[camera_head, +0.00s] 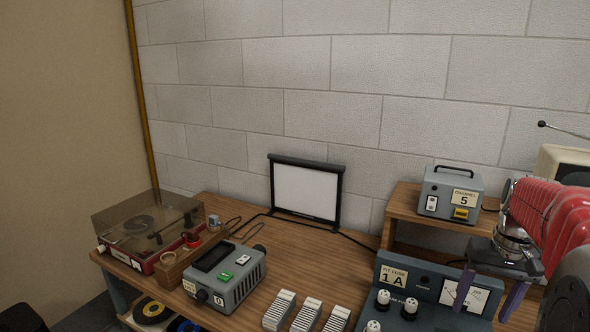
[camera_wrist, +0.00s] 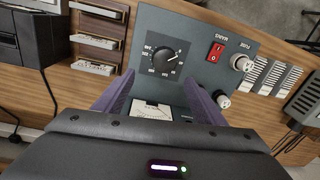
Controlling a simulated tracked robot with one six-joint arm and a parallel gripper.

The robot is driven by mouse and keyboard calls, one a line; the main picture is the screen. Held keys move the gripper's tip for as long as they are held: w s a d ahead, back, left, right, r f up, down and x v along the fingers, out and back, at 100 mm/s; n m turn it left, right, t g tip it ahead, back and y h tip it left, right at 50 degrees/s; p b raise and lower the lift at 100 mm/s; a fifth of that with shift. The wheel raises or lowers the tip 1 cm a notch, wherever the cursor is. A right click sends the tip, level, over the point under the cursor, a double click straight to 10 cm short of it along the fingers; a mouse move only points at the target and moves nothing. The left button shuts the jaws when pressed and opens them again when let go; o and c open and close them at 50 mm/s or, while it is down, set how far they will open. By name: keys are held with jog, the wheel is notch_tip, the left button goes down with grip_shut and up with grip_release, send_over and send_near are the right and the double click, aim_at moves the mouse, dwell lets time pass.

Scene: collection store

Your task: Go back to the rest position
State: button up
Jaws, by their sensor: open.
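My gripper (camera_head: 490,290) is at the right of the head view, at the end of my red arm, in front of the fuse panel (camera_head: 425,283). In the wrist view my gripper (camera_wrist: 160,90) shows two purple fingers spread apart with nothing between them. Beyond them is the grey-blue panel with a dial, a red switch (camera_wrist: 215,52), white fuse holders (camera_wrist: 242,62) and a meter (camera_wrist: 152,110). I cannot tell the exact gap between the fingers and the panel.
The wooden bench holds a record player (camera_head: 150,228), a grey device (camera_head: 225,277), several slide-like white blocks (camera_head: 305,314) and a small screen (camera_head: 306,190). A channel box (camera_head: 450,194) stands on a raised shelf (camera_head: 405,198). The bench middle is clear.

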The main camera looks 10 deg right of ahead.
jog(key=s+a+n+t, duration=0.1)
jog(key=s+a+n, duration=0.1)
jog(key=a, duration=0.7)
jog(key=s+a+n+t, duration=0.1)
jog(key=s+a, duration=0.3)
jog(key=a, duration=0.6)
jog(key=s+a+n+t, duration=0.2)
jog(key=s+a+t, duration=0.1)
jog(key=a, duration=0.7)
jog(key=shift+s+n, duration=0.3)
jog(key=shift+s, duration=0.2)
jog(key=shift+d+f, duration=0.1)
